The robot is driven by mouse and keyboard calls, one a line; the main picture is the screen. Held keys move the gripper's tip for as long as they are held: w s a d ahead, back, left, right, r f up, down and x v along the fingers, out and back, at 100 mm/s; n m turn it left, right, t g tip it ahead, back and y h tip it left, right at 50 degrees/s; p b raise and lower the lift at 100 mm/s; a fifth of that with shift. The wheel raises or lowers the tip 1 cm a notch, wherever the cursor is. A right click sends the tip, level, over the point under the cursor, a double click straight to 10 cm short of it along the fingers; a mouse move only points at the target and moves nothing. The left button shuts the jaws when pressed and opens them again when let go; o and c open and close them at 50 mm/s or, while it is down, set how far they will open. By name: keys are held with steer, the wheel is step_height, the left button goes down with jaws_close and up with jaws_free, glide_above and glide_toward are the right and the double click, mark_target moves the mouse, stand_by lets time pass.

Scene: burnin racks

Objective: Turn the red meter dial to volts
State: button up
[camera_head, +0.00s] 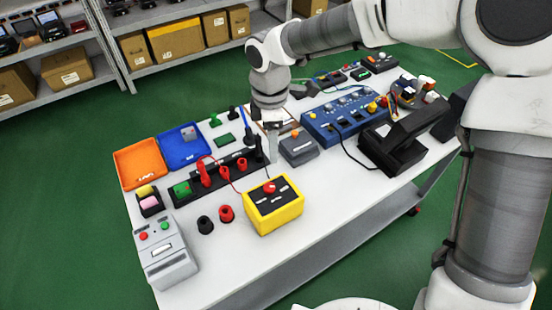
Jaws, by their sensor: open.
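The yellow meter (287,217) sits near the front edge of the white table, with a black top face. Its red dial (269,188) is a round knob at the upper part of that face. The labels around the dial are too small to read, so I cannot tell where it points. My gripper (272,150) hangs from my arm above the table, behind the meter and left of a grey box with an orange button. It is apart from the dial. Its fingers are small here, look open, and hold nothing that I can see.
Left of the meter stand black and red round holders (226,213) and a grey device (164,262). A black strip (228,172) with red probes and a red cable lies behind. The grey box (298,150), a blue panel (340,117) and a black device (405,140) stand to the right.

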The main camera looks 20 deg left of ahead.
mark_target(269, 187)
steer(key=shift+n, duration=0.3)
steer(key=f, duration=1.1)
steer(key=a+f, duration=0.1)
steer(key=f, duration=0.5)
steer(key=shift+w+f+p, duration=0.1)
steer(key=shift+f+p, duration=0.15)
steer(key=shift+p, duration=0.1)
jaws_close()
